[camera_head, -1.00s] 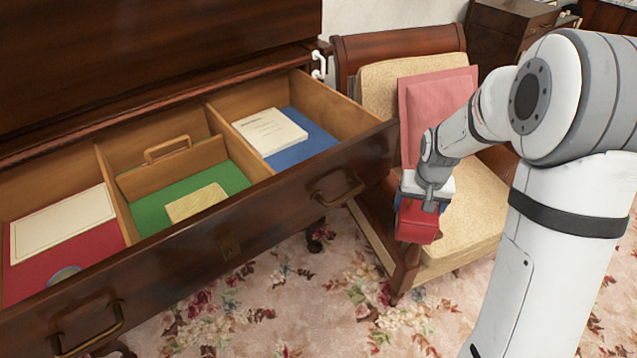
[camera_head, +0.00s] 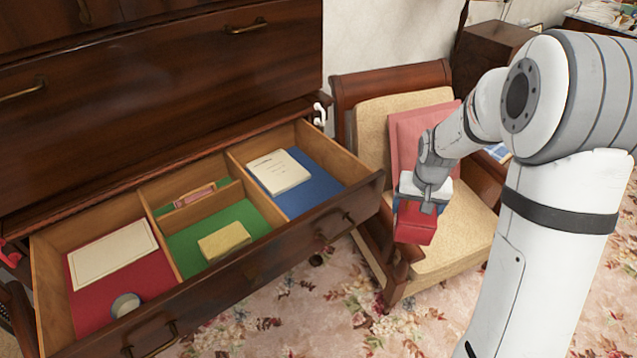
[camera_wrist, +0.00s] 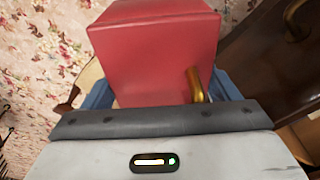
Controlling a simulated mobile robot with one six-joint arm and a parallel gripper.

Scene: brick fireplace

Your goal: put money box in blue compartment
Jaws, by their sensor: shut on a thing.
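The money box (camera_head: 414,222) is a red box with a brass handle, which shows in the wrist view (camera_wrist: 152,48). My gripper (camera_head: 420,203) is shut on it and holds it in the air in front of the chair, right of the drawer. The blue compartment (camera_head: 317,188) is the right one in the open drawer (camera_head: 262,262). A cream booklet (camera_head: 279,172) lies on its left and back part. The front right of its blue floor is bare.
The green middle compartment (camera_head: 192,250) holds a yellowish block (camera_head: 224,240) and a divider. The red left compartment (camera_head: 90,301) holds a cream sheet (camera_head: 112,254) and a round grey object (camera_head: 125,305). A wooden chair (camera_head: 392,72) with a pink cushion (camera_head: 408,130) stands beside the drawer.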

